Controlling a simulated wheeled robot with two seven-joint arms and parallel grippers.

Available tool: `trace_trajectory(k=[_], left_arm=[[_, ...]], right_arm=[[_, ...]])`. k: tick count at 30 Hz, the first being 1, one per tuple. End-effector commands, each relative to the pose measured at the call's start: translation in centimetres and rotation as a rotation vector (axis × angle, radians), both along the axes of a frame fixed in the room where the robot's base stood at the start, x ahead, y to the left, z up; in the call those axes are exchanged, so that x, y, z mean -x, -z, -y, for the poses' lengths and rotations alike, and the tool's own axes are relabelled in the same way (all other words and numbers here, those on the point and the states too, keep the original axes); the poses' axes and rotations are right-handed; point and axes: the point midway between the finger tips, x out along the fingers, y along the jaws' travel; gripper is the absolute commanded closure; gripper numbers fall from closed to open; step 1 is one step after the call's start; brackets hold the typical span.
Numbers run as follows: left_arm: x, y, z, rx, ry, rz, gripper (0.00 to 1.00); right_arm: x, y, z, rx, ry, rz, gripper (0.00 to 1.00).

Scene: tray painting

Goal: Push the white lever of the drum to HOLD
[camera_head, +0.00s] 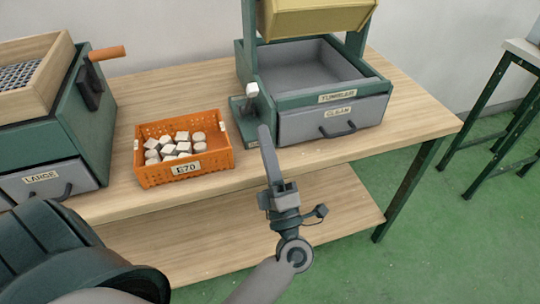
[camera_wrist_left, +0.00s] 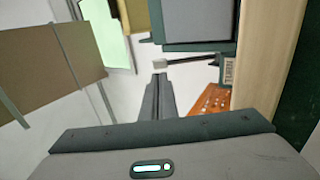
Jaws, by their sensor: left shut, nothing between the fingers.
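The drum (camera_head: 318,18) is a yellow box in a green frame, cut off at the top of the head view. Its lever has a white knob (camera_head: 252,90) on a dark stem, standing roughly upright on a green plate at the frame's left side. The knob also shows in the left wrist view (camera_wrist_left: 159,62), just beyond the fingertips. My left gripper (camera_head: 264,130) is shut and empty, its fingers pointing at the lever from the front. A small gap seems to separate the tips from the knob. The plate's lettering is too small to read. My right gripper is out of view.
An orange crate (camera_head: 184,178) marked E70 with pale blocks stands left of the lever. The grey CLEAN drawer (camera_head: 335,118) with a dark handle sits under the drum. Further left is a green unit (camera_head: 60,135) with an orange-handled lever. The wooden bench (camera_head: 415,115) is clear at right.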

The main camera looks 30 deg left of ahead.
Motion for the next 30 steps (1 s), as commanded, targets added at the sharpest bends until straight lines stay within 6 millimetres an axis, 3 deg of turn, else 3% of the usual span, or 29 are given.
trace_trajectory(k=[3,12,30], left_arm=[[-1.1,-1.6,-1.4,0.000,0.000,0.004,1.00],[-3.2,-3.6,-3.8,-0.002,0.000,0.001,1.00],[-3.6,-4.0,-4.3,0.001,0.000,-0.001,1.00]], right_arm=[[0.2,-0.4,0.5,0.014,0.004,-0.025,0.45],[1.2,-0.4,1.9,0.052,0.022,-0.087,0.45],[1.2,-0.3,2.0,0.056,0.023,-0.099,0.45]])
